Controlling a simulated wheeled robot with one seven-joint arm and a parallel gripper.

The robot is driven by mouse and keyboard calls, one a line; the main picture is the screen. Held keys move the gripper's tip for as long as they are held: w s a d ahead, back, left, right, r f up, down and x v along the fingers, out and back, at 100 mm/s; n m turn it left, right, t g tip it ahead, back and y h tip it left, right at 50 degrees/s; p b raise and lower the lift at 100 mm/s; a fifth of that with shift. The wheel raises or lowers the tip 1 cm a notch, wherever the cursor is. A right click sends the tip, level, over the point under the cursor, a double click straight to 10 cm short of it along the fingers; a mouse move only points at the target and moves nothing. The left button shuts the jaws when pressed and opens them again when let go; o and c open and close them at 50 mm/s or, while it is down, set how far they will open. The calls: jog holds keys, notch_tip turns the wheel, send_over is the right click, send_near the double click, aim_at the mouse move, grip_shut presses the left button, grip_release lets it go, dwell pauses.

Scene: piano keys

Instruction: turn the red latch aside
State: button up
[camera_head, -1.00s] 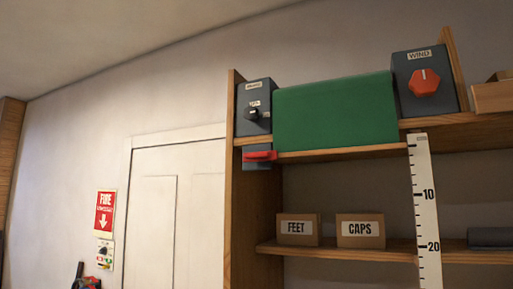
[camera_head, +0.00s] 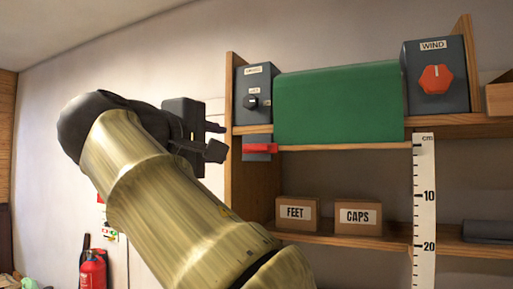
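The red latch (camera_head: 260,148) is a short horizontal bar at the left end of the upper shelf. It sits on a small dark grey block (camera_head: 257,157) just under the shelf's front edge.
FEET (camera_head: 296,213) and CAPS (camera_head: 358,216) boxes sit on the lower shelf. A white ruler (camera_head: 425,195) hangs right.

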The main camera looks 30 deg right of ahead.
aim_at(255, 148)
jog(key=shift+d, duration=0.1)
jog(key=p+x, duration=0.8)
jog(key=x, duration=0.8)
jog(key=shift+w+d+r, duration=0.15)
jog(key=shift+w+d, duration=0.1)
jog(key=shift+w, duration=0.05)
jog(key=shift+w+d, duration=0.2)
jog(key=shift+d, duration=0.05)
grip_shut()
